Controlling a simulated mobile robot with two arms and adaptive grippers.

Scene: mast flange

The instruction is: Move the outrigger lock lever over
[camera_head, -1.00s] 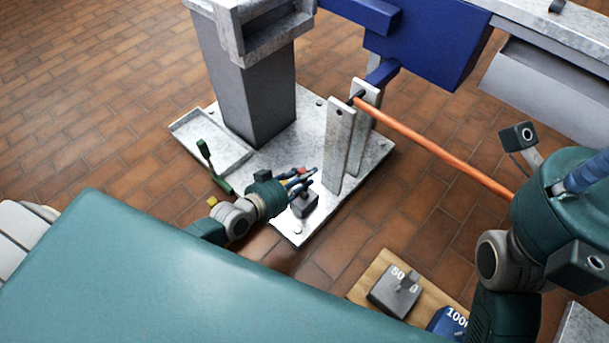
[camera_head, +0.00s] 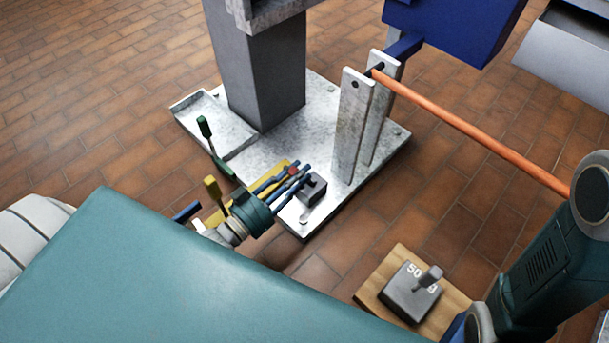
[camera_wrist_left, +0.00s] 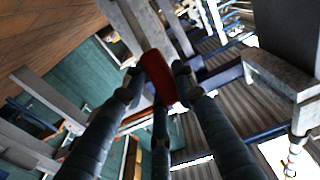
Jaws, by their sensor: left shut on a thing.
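My left gripper (camera_head: 297,177) is low over the near edge of the pale metal base plate (camera_head: 310,115). Its dark fingers are closed around a red handle (camera_head: 293,170), which looks like the lock lever's grip. In the left wrist view the red handle (camera_wrist_left: 158,78) sits between the fingertips of the left gripper (camera_wrist_left: 158,82). A small grey block (camera_head: 313,188) stands on the plate just right of the fingers. How the lever joins its mount is hidden. My right gripper is out of view.
A green lever (camera_head: 205,127) and a yellow lever (camera_head: 212,189) stand left of the gripper. A grey column (camera_head: 265,80) and two upright metal plates (camera_head: 352,125) rise behind. An orange bar (camera_head: 470,127) runs right. A grey weight (camera_head: 410,290) sits on a wooden board.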

